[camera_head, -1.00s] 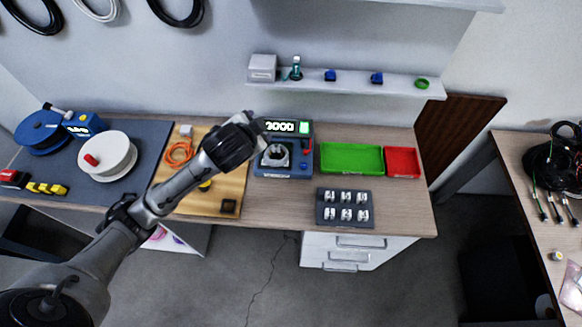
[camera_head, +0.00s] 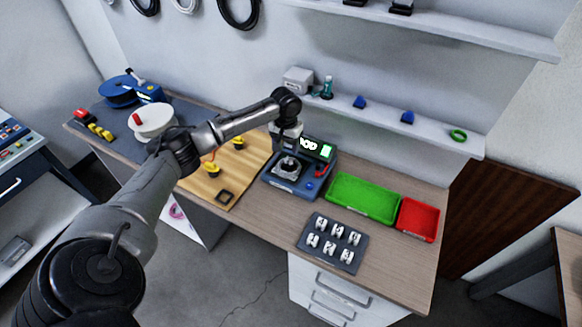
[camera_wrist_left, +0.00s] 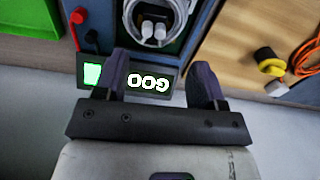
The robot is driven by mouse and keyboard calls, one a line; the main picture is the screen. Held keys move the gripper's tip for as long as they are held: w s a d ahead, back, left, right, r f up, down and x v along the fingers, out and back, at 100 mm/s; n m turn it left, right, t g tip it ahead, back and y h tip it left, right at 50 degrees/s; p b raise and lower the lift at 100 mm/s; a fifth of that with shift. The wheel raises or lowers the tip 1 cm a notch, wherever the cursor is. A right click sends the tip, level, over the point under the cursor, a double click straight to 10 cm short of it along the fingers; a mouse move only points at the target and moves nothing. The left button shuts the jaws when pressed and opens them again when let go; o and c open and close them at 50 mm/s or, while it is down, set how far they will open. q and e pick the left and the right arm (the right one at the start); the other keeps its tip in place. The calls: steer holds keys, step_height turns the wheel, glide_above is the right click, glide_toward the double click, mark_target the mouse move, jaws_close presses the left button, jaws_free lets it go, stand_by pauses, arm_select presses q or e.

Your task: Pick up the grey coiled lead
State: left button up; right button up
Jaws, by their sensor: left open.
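The grey coiled lead (camera_head: 287,167) sits on top of the blue device (camera_head: 283,184) with the lit display. In the left wrist view the coil (camera_wrist_left: 157,14) is at the top, with two pale connectors inside its loop. My left gripper (camera_head: 287,134) points down over the rear of the device, beside its display. In the left wrist view the open, empty fingers (camera_wrist_left: 160,80) are over the display (camera_wrist_left: 147,83), apart from the coil. My right gripper is not in view.
A shelf (camera_head: 430,136) with small items runs behind the device. A green tray (camera_head: 362,198), a red tray (camera_head: 417,219) and a dark rack (camera_head: 331,243) of white pieces lie right of it. A wooden board (camera_head: 222,183) lies left; an orange cable (camera_wrist_left: 306,68) shows there.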

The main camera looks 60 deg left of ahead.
mark_target(288, 161)
arm_select(q)
steer(key=shift+d+f+b, duration=0.15)
steer(key=shift+f, duration=1.1)
steer(key=shift+d+f+b, duration=0.1)
steer(key=shift+d+f, duration=0.1)
steer(key=shift+f, duration=1)
steer(key=shift+d+f+b, duration=0.15)
steer(key=shift+f, duration=1.1)
steer(key=shift+c, duration=0.3)
steer(key=c, duration=1)
steer(key=shift+r, duration=0.1)
